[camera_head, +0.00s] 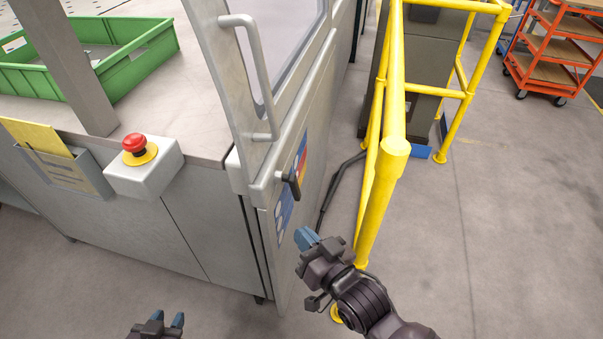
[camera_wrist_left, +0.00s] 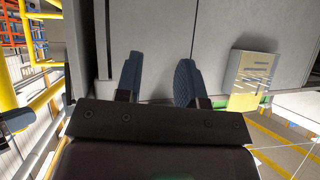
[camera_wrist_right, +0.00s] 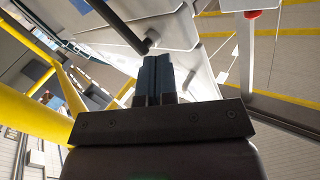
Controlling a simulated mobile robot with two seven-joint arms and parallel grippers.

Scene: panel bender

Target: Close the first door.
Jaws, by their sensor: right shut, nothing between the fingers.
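My right gripper (camera_head: 306,238) is shut and empty, just below the black handle and close to the door's outer face; contact cannot be told. The handle shows beyond its fingertips in the right wrist view (camera_wrist_right: 118,25). My left gripper (camera_head: 166,320) is open and empty, low before the cabinet.
A yellow guard rail (camera_head: 383,170) stands close to the right of my right arm, leaving a narrow gap to the door. A red emergency button (camera_head: 135,144), a document holder (camera_head: 65,170) and a green crate (camera_head: 125,70) are at left. An orange cart (camera_head: 555,50) is far right.

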